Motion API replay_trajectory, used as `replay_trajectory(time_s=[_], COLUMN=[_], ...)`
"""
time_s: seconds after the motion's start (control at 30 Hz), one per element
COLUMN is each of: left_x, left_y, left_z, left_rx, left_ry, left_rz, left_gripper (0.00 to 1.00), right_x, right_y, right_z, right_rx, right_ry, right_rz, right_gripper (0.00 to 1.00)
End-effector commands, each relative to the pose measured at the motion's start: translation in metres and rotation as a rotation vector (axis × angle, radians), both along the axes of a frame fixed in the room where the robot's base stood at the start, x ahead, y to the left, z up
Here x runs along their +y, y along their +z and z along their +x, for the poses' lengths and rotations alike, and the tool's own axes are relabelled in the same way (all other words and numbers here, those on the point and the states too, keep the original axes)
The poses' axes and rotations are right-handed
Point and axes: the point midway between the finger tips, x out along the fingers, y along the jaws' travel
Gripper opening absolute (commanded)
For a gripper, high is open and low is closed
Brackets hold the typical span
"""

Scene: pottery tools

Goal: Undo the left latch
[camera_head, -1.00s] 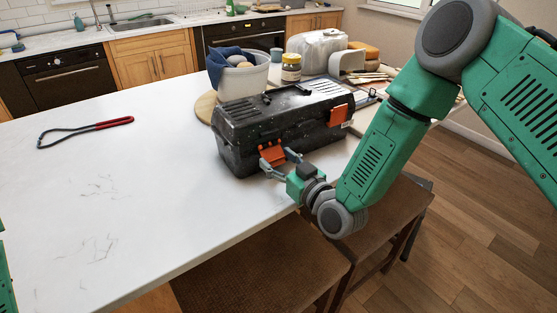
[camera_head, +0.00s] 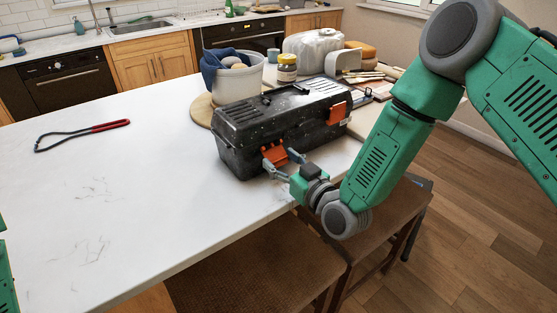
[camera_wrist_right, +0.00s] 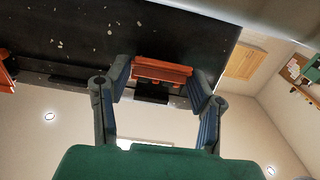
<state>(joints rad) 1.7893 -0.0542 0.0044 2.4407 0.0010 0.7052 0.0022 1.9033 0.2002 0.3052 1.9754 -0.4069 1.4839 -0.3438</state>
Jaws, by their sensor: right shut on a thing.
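A black, speckled toolbox (camera_head: 240,145) with a closed lid stands on the white counter. It has two orange latches on its front. The left latch (camera_head: 274,156) is between the fingers of my right gripper (camera_head: 283,163), which is shut on it. In the right wrist view the orange latch (camera_wrist_right: 162,72) lies between the two grey fingertips (camera_wrist_right: 163,86), against the dark box. The right latch (camera_head: 337,113) is free, higher on the front near the right end. I cannot tell whether the left latch is loosened. My left gripper is not in view.
A white pot (camera_head: 240,84) with a blue cloth and a jar (camera_head: 287,68) stand behind the toolbox. A red-handled wire tool (camera_head: 110,125) lies far left. Brown stools (camera_head: 255,265) stand below the front edge.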

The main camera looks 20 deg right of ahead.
Motion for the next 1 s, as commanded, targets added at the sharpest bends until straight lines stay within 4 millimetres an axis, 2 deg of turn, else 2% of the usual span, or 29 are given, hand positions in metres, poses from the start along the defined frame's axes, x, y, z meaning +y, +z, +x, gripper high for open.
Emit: replay_trajectory(time_s=[0.23,0.27,0.3,0.33,0.63,0.73,0.87,1.0], left_x=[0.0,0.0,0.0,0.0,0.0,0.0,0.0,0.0], left_y=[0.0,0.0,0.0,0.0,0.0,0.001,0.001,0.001], left_z=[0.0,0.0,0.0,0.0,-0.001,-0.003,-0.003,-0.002], left_rx=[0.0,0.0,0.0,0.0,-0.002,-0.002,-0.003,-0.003], left_ry=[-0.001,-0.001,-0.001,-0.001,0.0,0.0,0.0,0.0], left_rz=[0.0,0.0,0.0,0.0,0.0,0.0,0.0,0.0], left_gripper=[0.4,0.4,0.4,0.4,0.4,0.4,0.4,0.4], right_x=[0.001,0.001,0.001,0.002,0.002,0.0,-0.007,-0.016], right_y=[-0.001,-0.001,-0.001,-0.001,-0.001,-0.001,-0.002,-0.002], right_z=[0.001,0.001,0.001,0.001,0.0,-0.006,-0.026,-0.055], right_rx=[0.002,0.002,0.003,0.003,0.003,0.004,0.007,0.009], right_ry=[-0.007,-0.007,-0.007,-0.007,-0.004,-0.003,-0.003,-0.004], right_rz=[-0.005,-0.005,-0.005,-0.005,-0.004,-0.005,-0.005,-0.005], right_gripper=[0.2,0.53,0.67,0.71,0.71,0.71,0.71,0.71])
